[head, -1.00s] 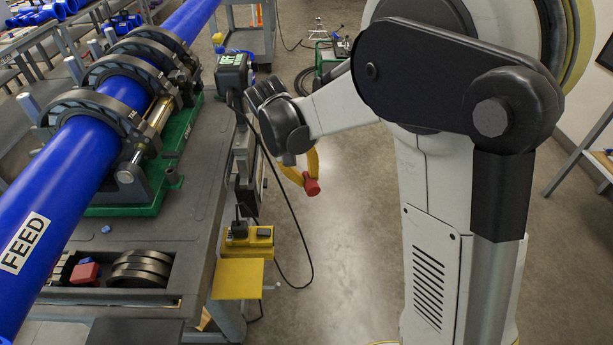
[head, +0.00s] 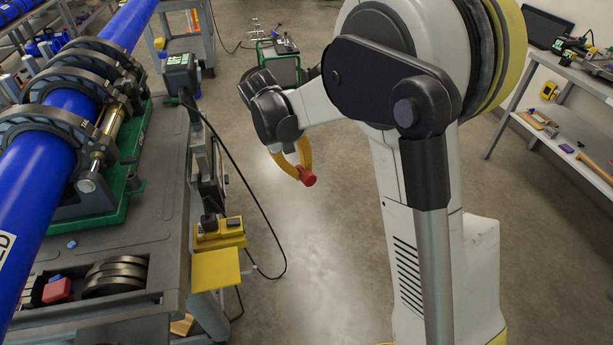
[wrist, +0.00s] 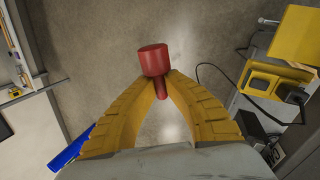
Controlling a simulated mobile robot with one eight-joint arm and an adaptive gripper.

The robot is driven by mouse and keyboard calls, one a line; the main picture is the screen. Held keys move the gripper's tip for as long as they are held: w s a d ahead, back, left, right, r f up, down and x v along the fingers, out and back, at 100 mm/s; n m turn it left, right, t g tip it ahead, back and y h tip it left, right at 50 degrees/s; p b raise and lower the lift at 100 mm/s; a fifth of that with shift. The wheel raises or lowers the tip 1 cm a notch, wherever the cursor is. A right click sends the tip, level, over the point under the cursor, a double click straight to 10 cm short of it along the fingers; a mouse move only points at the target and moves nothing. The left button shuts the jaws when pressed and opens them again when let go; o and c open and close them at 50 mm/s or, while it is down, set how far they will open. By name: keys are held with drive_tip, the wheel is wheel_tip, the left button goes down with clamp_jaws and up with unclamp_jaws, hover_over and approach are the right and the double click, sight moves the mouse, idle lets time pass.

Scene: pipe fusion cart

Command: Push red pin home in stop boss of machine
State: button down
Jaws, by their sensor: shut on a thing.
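My gripper (head: 304,172) has yellow fingers that are shut on the red pin (head: 308,178). It holds the pin in the air over the floor, to the right of the cart. In the wrist view the red pin (wrist: 153,62) has a wide head beyond the fingertips (wrist: 156,80) and a thinner shank between them. The machine (head: 125,150) stands on the cart at left, a green base with several dark clamp rings around a blue pipe. I cannot make out the stop boss in these views.
The grey cart (head: 135,240) carries a yellow box with a shelf (head: 215,268) on its right side. A black cable (head: 240,170) hangs beside it. A workbench (head: 570,90) with tools stands at right. The floor between is clear.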

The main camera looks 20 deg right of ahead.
drive_tip(key=w+a+r+n+t+h, duration=0.2)
drive_tip(key=w+a+n+t, duration=0.2)
drive_tip(key=w+a+n, duration=0.6)
drive_tip(key=w+a+r+n+t+h, duration=0.15)
drive_tip(key=w+a+n+t, duration=0.25)
drive_tip(key=w+a+n, duration=0.65)
drive_tip(key=a+n+t+y, duration=0.3)
drive_tip(key=a+n+y, duration=0.1)
drive_tip(key=a, duration=0.4)
drive_tip(key=s+a+n+t+y+b, duration=0.1)
drive_tip(key=a+n+t+y, duration=0.2)
drive_tip(key=a+n, duration=0.3)
drive_tip(key=s+a+n+t+y, duration=0.1)
drive_tip(key=a+n+t+y, duration=0.2)
drive_tip(key=a, duration=0.9)
drive_tip(key=shift+s+r+n+t+y, duration=0.15)
drive_tip(key=shift+n+y, duration=0.3)
drive_tip(key=shift+n, duration=0.3)
drive_tip(key=shift+s+r+n+t+y, duration=0.15)
drive_tip(key=shift+n+y, duration=0.25)
drive_tip(key=shift+n, duration=0.3)
drive_tip(key=shift+f+b, duration=0.2)
drive_tip(key=shift+b, duration=0.35)
drive_tip(key=shift+f+b, duration=2.95)
drive_tip(key=shift+f, duration=0.9)
drive_tip(key=shift+d+f, duration=0.1)
